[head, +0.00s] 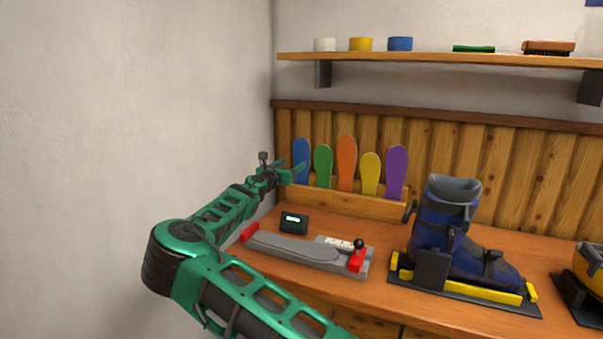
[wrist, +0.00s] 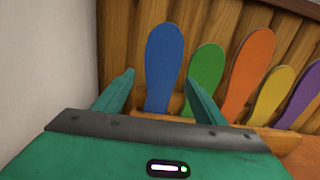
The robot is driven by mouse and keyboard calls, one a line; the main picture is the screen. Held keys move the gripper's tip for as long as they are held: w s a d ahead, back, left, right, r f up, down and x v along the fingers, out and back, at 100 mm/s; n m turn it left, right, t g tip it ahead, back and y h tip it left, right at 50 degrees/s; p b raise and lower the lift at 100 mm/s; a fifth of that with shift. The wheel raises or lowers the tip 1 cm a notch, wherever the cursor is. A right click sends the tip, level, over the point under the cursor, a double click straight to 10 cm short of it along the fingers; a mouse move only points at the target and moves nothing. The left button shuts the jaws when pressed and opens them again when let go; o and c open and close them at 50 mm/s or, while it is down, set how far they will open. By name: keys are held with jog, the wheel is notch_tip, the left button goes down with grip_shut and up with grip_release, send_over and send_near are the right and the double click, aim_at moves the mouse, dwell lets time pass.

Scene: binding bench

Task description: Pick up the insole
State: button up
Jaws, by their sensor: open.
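Several coloured insoles stand upright in a wooden rack (head: 372,207) against the plank wall. From the left they are a blue insole (head: 301,155), a green one (head: 323,162), an orange one (head: 346,163), a yellow one (head: 370,172) and a purple one (head: 396,171). My gripper (head: 294,170) is at the rack's left end, close to the blue insole. In the wrist view its two fingers are open, with the blue insole (wrist: 164,66) between them in the picture. The green insole (wrist: 205,72) is just beyond the right finger. I cannot tell whether a finger touches the blue insole.
A grey measuring device (head: 308,250) and a small black display box (head: 294,223) lie on the bench below the rack. A blue ski boot (head: 447,235) stands in a yellow-railed holder to the right. A shelf (head: 440,58) hangs above. A bare wall is close on the left.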

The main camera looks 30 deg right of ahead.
aim_at(301, 157)
jog(key=x, duration=0.4)
jog(key=shift+w+d, duration=0.1)
jog(key=shift+d, duration=0.1)
jog(key=x, duration=0.4)
jog(key=shift+d+r, duration=0.2)
jog(key=shift+r, duration=0.05)
jog(key=shift+w+d, duration=0.4)
jog(key=shift+d, duration=0.1)
jog(key=c, duration=1)
